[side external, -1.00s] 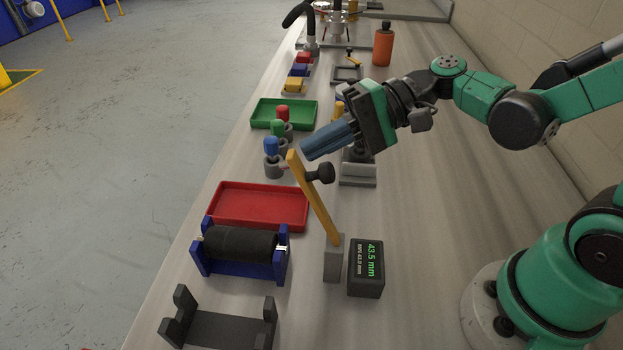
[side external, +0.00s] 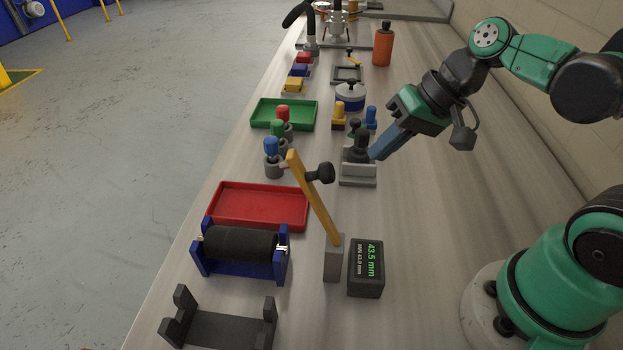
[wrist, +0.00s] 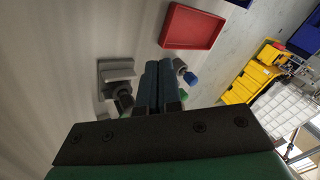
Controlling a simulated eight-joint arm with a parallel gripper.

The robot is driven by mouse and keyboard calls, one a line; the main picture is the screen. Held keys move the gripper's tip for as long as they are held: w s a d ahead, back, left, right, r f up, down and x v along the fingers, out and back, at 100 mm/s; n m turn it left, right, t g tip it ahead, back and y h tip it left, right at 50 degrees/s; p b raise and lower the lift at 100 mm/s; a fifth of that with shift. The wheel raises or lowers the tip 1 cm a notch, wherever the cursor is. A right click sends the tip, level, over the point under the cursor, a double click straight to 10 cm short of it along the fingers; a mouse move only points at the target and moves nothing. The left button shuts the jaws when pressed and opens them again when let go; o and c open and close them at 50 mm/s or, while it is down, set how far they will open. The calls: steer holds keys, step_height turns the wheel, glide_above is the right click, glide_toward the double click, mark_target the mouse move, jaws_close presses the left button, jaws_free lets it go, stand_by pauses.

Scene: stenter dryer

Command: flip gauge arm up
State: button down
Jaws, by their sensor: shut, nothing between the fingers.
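The yellow gauge arm (side external: 313,199) stands raised from its grey base block (side external: 334,258) in the side view, leaning to the upper left. A black knob (side external: 320,173) sticks out from its upper part. The gauge display (side external: 366,268) beside the base reads 43.5 mm. My gripper (side external: 375,154) is shut and empty, its blue fingers pointing down and left. It is behind the gauge arm and to its right, apart from it, near a grey block with a black knob (side external: 361,148). The wrist view shows the shut fingers (wrist: 159,72); I cannot make out the gauge arm there.
A red tray (side external: 222,222) and a black roller in a blue stand (side external: 240,247) lie left of the gauge. Coloured pegs (side external: 277,130) and a green tray (side external: 258,112) are farther back. An orange bottle (side external: 382,45) stands at the back.

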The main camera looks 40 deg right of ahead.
steer(key=d+n+t+h, duration=0.1)
steer(key=n+h, duration=0.1)
steer(key=h, duration=0.1)
steer(key=shift+w+d+n+t, duration=0.3)
steer(key=shift+w+d+t, duration=0.05)
steer(key=shift+t, duration=0.05)
steer(key=c, duration=1.3)
jaws_free()
steer(key=shift+w+d+r+n+h, duration=0.15)
steer(key=shift+w+r+n+h, duration=0.05)
steer(key=shift+n+h, duration=0.25)
steer(key=o, duration=0.7)
steer(key=a+r+n, duration=0.2)
steer(key=a, duration=0.1)
steer(key=shift+r+y, duration=0.25)
step_height(320, 180, up, 8)
steer(key=n+g+y, duration=0.2)
steer(key=n+g, duration=0.1)
steer(key=n, duration=0.4)
glide_above(331, 167)
steer(key=s+d, duration=0.2)
steer(key=shift+x, duration=2.95)
steer(key=shift+a, duration=0.15)
jaws_close()
